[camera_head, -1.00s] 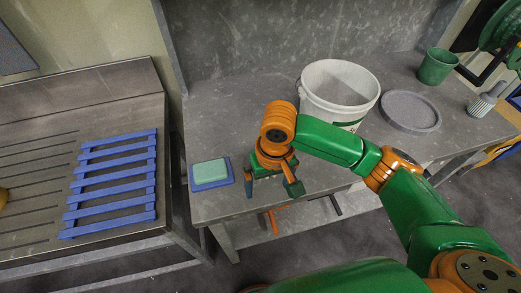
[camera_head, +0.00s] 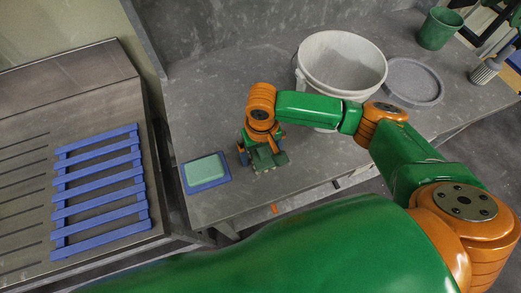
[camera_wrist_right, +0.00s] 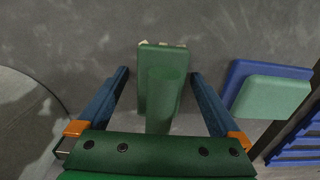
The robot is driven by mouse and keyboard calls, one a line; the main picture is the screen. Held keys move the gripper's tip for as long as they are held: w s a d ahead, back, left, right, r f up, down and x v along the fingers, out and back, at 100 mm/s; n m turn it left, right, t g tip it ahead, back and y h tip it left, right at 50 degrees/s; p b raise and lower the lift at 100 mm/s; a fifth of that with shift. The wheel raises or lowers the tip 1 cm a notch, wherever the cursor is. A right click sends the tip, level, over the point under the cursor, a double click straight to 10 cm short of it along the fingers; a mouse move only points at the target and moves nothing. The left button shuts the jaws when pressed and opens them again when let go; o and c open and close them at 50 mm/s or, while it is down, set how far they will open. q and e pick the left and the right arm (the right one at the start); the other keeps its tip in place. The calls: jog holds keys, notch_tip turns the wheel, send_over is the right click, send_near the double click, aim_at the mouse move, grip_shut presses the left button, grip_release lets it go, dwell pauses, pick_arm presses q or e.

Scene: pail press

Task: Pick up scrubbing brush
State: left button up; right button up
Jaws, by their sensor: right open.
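The scrubbing brush (camera_wrist_right: 163,80) is a dark green block with a rounded handle and a strip of pale bristles at its far edge, seen in the right wrist view. My right gripper (camera_wrist_right: 159,76) is open, with its two blue fingers on either side of the brush and a visible gap to each side. In the head view the right gripper (camera_head: 262,160) points down over the front part of the grey bench, and it largely covers the brush there. My left gripper is not in view.
A light green sponge on a blue tray (camera_head: 184,184) lies left of the gripper. A white pail (camera_head: 341,62) stands behind my right arm, beside a grey round lid (camera_head: 413,80) and a green pot (camera_head: 440,28). A blue slatted rack (camera_head: 100,190) lies on the left counter.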

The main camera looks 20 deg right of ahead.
jog(key=shift+s, duration=0.15)
jog(key=c, duration=1.5)
jog(key=shift+r, duration=0.15)
notch_tip(320, 180, up, 2)
jog(key=shift+r, duration=0.1)
jog(key=s+a+r+b, duration=0.1)
jog(key=s+a+r, duration=0.2)
jog(key=a+r, duration=0.7)
jog(key=a, duration=0.3)
jog(key=shift+s+a+r, duration=0.2)
jog(key=shift+a+r, duration=0.1)
jog(key=shift+a, duration=0.05)
